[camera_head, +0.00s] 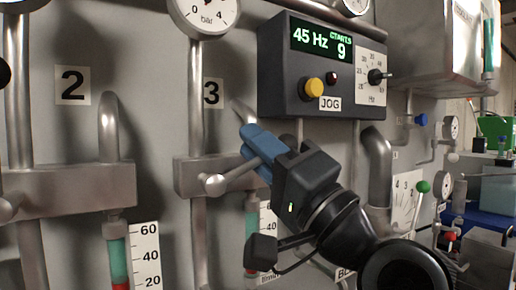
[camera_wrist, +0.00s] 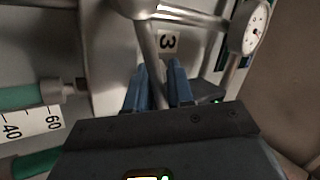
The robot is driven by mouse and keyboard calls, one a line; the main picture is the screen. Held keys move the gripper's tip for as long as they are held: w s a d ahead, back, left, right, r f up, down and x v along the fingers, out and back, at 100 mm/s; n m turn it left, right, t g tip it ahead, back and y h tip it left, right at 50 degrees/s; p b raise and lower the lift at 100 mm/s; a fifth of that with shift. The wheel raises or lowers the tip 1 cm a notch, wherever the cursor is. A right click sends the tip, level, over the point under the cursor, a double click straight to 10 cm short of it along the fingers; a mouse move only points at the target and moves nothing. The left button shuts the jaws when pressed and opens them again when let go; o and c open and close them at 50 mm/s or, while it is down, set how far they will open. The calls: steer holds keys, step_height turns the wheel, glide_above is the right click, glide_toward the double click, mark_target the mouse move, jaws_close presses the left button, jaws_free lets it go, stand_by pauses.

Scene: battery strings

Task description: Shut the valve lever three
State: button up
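Valve three is a metal block (camera_head: 183,178) on the wall beside the label 3 (camera_head: 212,93), which also shows in the wrist view (camera_wrist: 167,42). A metal lever rod (camera_head: 236,175) with a round end at its left runs up and right toward my blue fingers. My gripper (camera_head: 254,149) is at the rod's right end, tilted up and left. In the wrist view the two blue fingers (camera_wrist: 158,84) stand apart, with grey metal showing between them. Whether they touch the rod is not clear. The gripper hides part of the block.
A dark control box (camera_head: 283,78) sits just above my gripper. Valve two's block (camera_head: 70,192) is at the left. A gauge (camera_head: 207,14) is above the label 3. Sight tubes and scales are below, and a thick pipe (camera_head: 379,165) is at the right.

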steer(key=b+v, duration=0.2)
steer(key=v, duration=0.5)
steer(key=shift+s+d+f, duration=0.2)
steer(key=shift+d, duration=0.05)
